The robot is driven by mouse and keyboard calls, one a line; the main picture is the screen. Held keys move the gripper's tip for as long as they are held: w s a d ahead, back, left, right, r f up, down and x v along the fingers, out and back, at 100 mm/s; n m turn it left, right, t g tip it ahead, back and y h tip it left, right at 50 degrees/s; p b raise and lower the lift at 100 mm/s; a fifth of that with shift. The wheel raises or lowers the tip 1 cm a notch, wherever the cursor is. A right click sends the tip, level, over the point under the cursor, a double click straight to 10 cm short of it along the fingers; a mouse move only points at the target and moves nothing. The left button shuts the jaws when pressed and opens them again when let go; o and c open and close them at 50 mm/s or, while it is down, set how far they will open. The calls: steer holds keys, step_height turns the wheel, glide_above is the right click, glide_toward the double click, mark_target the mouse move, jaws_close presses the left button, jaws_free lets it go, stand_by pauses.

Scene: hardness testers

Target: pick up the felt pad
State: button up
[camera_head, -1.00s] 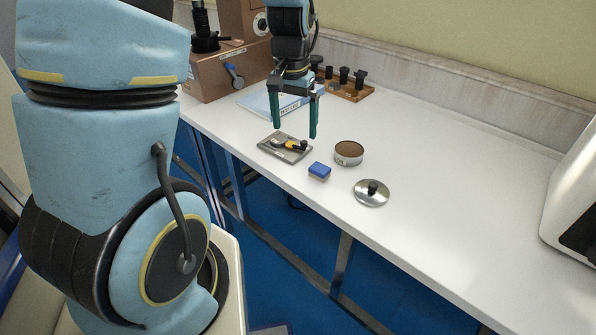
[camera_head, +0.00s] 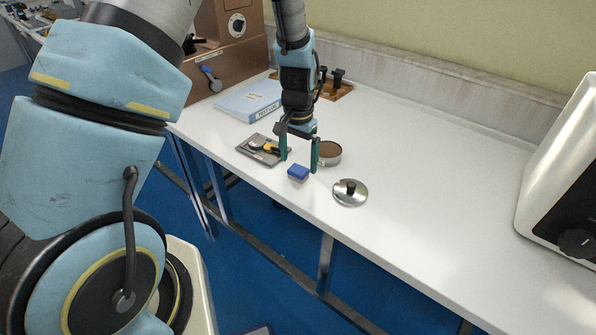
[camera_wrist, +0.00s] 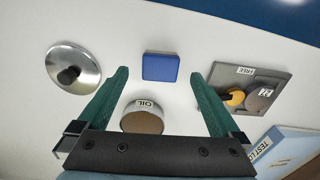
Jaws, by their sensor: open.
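The felt pad, a small blue block with a paler lower part, lies on the white table near its front edge in the head view (camera_head: 298,173). In the wrist view the pad (camera_wrist: 160,67) shows its flat blue top, between and slightly beyond the fingertips. My gripper (camera_head: 299,164) is open, with its green fingers pointing down above the table close to the pad. In the wrist view the gripper (camera_wrist: 160,76) has nothing between its fingers; how high the tips are above the pad is hard to tell.
A round tin marked OIL (camera_wrist: 142,119) stands close to the fingers. A metal lid with a black knob (camera_head: 350,192) lies right of the pad. A grey tray with small parts (camera_head: 249,150) lies left, a blue booklet (camera_head: 247,101) behind it.

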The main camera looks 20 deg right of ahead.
mark_target(299, 169)
steer(key=shift+f+p, duration=0.55)
steer(key=shift+f, duration=1.35)
steer(key=c, duration=1.5)
steer(key=shift+o, duration=0.2)
step_height(299, 169, up, 10)
steer(key=b, duration=0.2)
steer(key=shift+b, duration=0.35)
steer(key=o, duration=0.9)
steer(key=shift+c, duration=0.2)
steer(key=c, duration=0.7)
